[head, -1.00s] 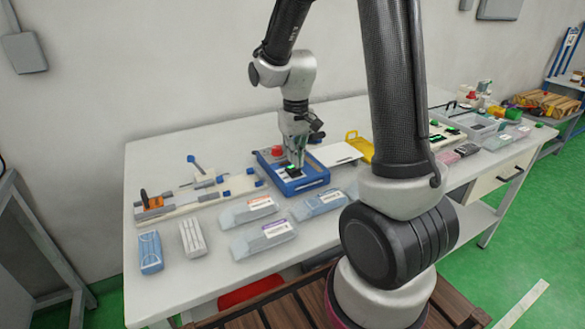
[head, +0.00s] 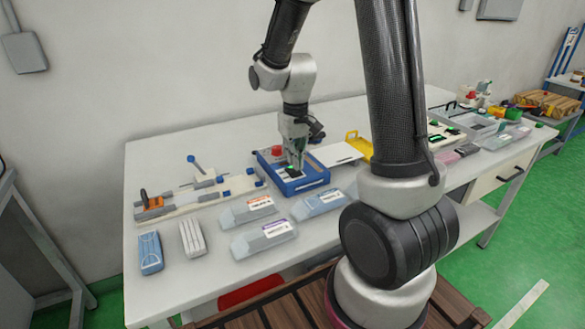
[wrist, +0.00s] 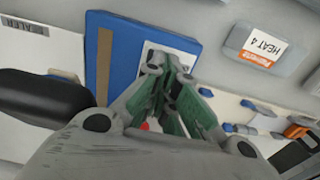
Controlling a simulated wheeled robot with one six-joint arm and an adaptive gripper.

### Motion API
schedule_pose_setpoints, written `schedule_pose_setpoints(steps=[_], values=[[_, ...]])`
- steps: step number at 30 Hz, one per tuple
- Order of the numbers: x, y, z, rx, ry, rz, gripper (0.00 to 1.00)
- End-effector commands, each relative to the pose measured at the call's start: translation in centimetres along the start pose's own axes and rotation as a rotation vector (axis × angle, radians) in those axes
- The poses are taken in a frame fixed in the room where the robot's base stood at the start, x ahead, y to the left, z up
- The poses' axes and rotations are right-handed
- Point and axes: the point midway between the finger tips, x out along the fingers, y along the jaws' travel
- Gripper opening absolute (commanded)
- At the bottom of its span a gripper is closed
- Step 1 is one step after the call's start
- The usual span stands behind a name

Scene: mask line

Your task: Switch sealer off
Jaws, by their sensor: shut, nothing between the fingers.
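The blue box-shaped device (head: 292,187), which I take to be the sealer, stands mid-table with a red knob (head: 277,150) at its back left and a dark panel on top. It also fills the upper middle of the wrist view (wrist: 150,40). My gripper (head: 297,165) points down over its top, fingers shut and empty, tips at or just above the panel. The fingers (wrist: 172,80) hide part of the panel in the wrist view, so contact and the switch position cannot be told. A bit of red (wrist: 143,127) shows between the finger links.
A white plate (head: 335,153) and a yellow piece (head: 360,146) lie right of the device. A fixture with a lever (head: 200,180) stands to the left. Labelled pouches or boxes (head: 263,236) lie in front. Clear bins (head: 482,122) stand further right.

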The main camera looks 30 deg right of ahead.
Motion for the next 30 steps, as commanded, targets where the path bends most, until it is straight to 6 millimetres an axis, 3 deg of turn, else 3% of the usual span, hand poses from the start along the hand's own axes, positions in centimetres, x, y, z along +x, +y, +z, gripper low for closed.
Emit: schedule_pose_setpoints(steps=[30], values=[[1.6, 0.0, 0.0, 0.0, -0.001, 0.0, 0.0]])
